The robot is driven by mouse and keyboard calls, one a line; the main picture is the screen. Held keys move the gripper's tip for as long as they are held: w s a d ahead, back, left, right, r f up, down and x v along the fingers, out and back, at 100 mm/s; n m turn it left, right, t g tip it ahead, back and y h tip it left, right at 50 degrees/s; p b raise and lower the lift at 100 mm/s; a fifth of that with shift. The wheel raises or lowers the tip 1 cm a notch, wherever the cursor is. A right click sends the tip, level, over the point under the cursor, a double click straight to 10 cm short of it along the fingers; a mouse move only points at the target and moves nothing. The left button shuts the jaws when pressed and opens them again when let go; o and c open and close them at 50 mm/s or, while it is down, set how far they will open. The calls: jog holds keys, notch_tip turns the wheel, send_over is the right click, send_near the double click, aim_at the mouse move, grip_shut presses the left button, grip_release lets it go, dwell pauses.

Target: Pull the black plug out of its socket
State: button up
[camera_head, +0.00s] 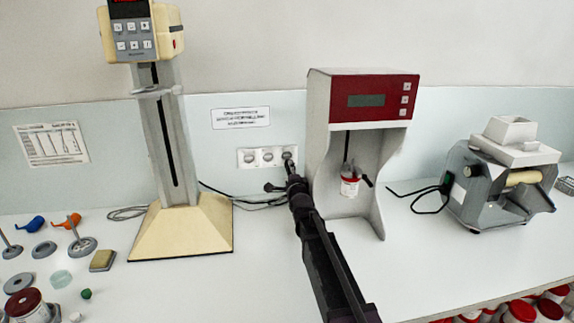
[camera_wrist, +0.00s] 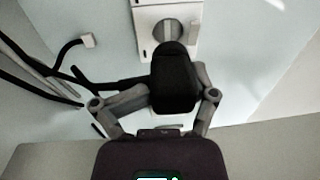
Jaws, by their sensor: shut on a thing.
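The black plug (camera_wrist: 174,80) shows in the wrist view between the two fingers of my gripper (camera_wrist: 176,90). The fingers are shut on its sides. Behind it is the white socket panel (camera_wrist: 196,14), with one round socket (camera_wrist: 166,32) visible just above the plug. The plug covers part of the panel, so I cannot tell whether its pins are in a socket. In the head view my gripper (camera_head: 289,172) is at the right end of the wall panel (camera_head: 259,157), and hides most of the plug.
A tall cream stand (camera_head: 180,232) is left of my arm, and a red-topped mixer (camera_head: 360,98) is close on the right. Dark cables (camera_wrist: 36,66) run beside the plug. A grey mill (camera_head: 490,185) stands farther right. Small parts (camera_head: 80,245) lie at left.

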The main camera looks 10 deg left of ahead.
jog(key=shift+s, duration=0.25)
jog(key=shift+v, duration=2.1)
